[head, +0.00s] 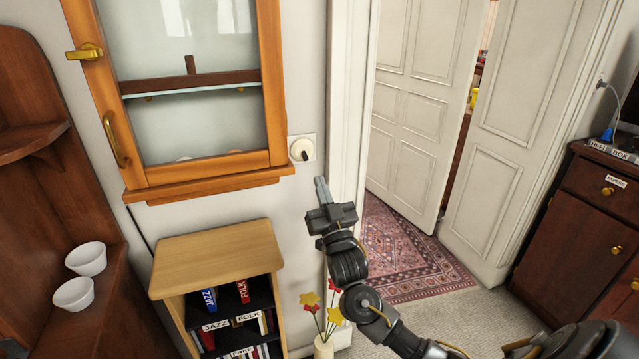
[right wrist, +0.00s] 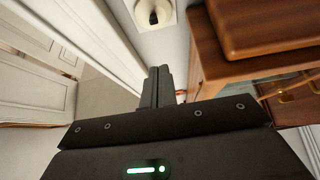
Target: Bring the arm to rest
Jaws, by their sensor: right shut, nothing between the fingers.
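My right arm reaches up from the lower right in the head view. Its gripper (head: 322,190) is shut and empty, held in front of the wall just below a round light switch (head: 302,149). In the right wrist view the two fingers (right wrist: 157,86) lie together with nothing between them. The switch (right wrist: 153,12) shows at the top of that view, beyond the fingertips and apart from them. My left gripper is not in view.
A glass-fronted wall cabinet (head: 190,184) hangs left of the gripper. Below stands a small bookcase (head: 215,254) beside a vase of flowers (head: 324,345). Two white bowls (head: 86,258) sit on a dark shelf. A door (head: 420,100), patterned rug (head: 400,250) and drawer cabinet (head: 570,235) are to the right.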

